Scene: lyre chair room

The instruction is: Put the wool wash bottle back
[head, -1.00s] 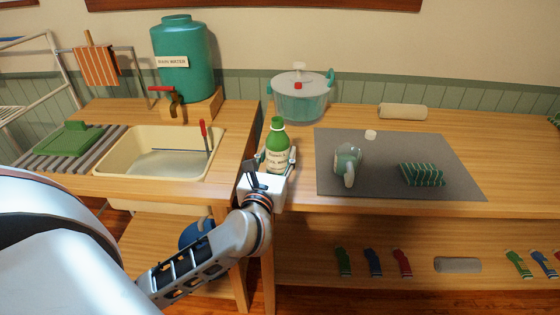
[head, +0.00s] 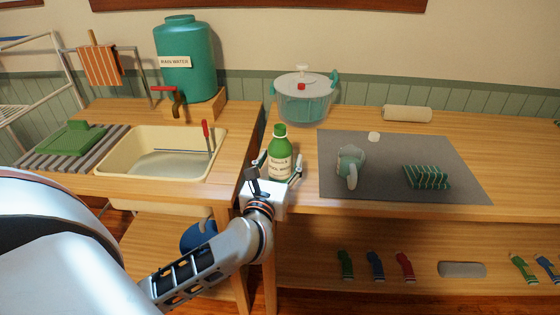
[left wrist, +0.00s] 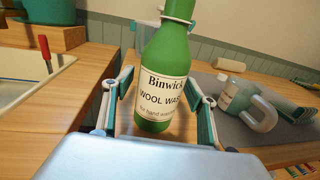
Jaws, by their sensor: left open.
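The wool wash bottle (head: 279,155) is green with a white label and stands upright on the wooden counter, near its front left corner. In the left wrist view the bottle (left wrist: 162,85) stands between the spread fingers of my left gripper (left wrist: 160,105), and its label reads "Binwick WOOL WASH". A gap shows on each side between bottle and finger. In the head view my left gripper (head: 278,168) is open at the counter's front edge, with the bottle just beyond its palm. My right gripper is not seen.
A lidded pot (head: 305,98) stands behind the bottle. A sink (head: 165,152) and a teal water tank (head: 185,60) are left. A rolled towel (head: 406,113) lies behind the mat.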

